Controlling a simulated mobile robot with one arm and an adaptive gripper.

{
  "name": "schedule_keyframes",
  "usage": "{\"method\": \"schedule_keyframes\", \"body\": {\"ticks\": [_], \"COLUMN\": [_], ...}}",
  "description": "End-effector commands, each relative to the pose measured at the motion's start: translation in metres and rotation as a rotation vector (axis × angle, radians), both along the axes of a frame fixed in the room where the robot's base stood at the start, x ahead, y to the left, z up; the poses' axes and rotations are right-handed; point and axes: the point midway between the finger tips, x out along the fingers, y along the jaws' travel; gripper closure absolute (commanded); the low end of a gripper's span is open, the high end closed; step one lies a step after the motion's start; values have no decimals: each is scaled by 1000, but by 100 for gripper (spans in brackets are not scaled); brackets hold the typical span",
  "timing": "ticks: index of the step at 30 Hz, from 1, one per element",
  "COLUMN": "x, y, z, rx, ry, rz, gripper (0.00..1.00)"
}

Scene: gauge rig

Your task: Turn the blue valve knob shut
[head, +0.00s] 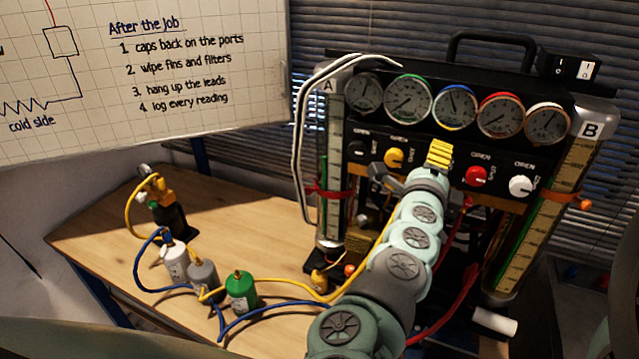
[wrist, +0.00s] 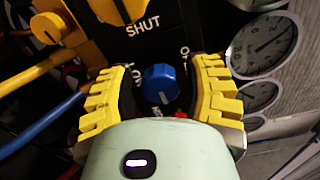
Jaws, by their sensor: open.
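The blue valve knob (wrist: 160,82) shows in the wrist view between the two yellow fingers of my gripper (wrist: 164,76). It is round, with a short white mark on its lower part in the picture. A dark gap shows on each side of it, so the fingers do not touch it. In the head view my gripper (head: 438,155) is at the panel's knob row, between the yellow and red knobs, and hides the blue knob. My gripper is open and holds nothing. The lettering around the blue knob is partly covered by the fingers.
The yellow knob (head: 394,158), red knob (head: 477,176) and white knob (head: 521,186) sit along the same panel. Several round gauges (head: 455,106) are above. Hoses (head: 300,292) and a green bottle (head: 240,291) are on the wooden bench (head: 110,232), left of my arm.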

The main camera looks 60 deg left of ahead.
Motion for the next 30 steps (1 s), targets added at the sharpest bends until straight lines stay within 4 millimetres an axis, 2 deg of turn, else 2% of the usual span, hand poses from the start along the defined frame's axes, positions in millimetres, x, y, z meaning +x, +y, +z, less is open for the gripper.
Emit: {"method": "schedule_keyframes", "body": {"ticks": [5, 21, 30], "x": [-7, -58, -77], "y": [-3, -32, -45], "z": [0, -1, 1], "rx": [-1, -3, 6], "ry": [0, 1, -7], "rz": [1, 8, 7], "gripper": [50, 50, 50]}}
